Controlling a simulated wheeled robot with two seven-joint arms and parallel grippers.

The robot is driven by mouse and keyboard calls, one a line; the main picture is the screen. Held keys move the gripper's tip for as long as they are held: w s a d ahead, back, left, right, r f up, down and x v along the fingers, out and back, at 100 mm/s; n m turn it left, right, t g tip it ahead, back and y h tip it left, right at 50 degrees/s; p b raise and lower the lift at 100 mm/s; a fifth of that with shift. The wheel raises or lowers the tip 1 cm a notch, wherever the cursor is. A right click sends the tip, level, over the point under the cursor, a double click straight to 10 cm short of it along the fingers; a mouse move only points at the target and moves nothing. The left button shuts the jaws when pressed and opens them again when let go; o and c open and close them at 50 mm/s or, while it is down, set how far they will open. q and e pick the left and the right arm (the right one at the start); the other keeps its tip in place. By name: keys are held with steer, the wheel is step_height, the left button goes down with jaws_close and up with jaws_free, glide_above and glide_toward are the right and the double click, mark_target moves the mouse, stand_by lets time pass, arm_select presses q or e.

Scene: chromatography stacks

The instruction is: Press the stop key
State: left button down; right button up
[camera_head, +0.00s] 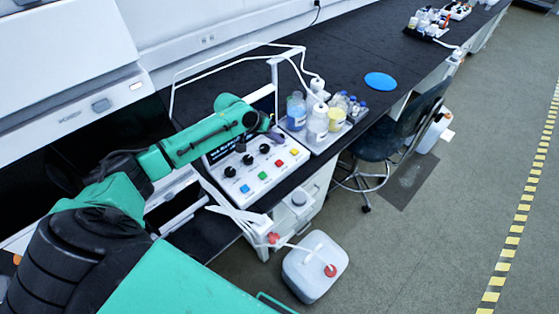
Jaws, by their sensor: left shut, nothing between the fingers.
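A white control panel (270,187) sits at the front edge of the black bench. It carries a row of coloured keys: blue (245,188), green (262,175), red (279,163) and yellow (294,152). Several black knobs stand behind them. Any labels are too small to read, so I cannot tell from text which is the stop key; the red one stands out. My left gripper (274,132) is shut and empty, above the back right part of the panel, apart from the keys. My arm hides part of the dark screen behind. My right gripper is out of view.
A tray of bottles (324,143) stands just right of the panel, close to my left gripper. White tubing (234,47) arches behind. A blue disc (380,80) lies further along the bench. A chair (384,135) and a white jug (315,266) stand on the floor.

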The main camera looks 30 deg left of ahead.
arm_select(q)
steer(key=b, duration=0.8)
glide_above(278, 164)
step_height(278, 164, down, 8)
steer(key=shift+a+f, duration=0.1)
steer(key=shift+f, duration=0.35)
steer(key=shift+f, duration=0.1)
stand_by(1.2)
steer(key=shift+f, duration=0.3)
steer(key=shift+f+b, duration=0.4)
steer(key=shift+f, duration=0.1)
stand_by(0.6)
steer(key=shift+r, duration=0.1)
steer(key=shift+r+p, duration=0.8)
steer(key=shift+p, duration=0.25)
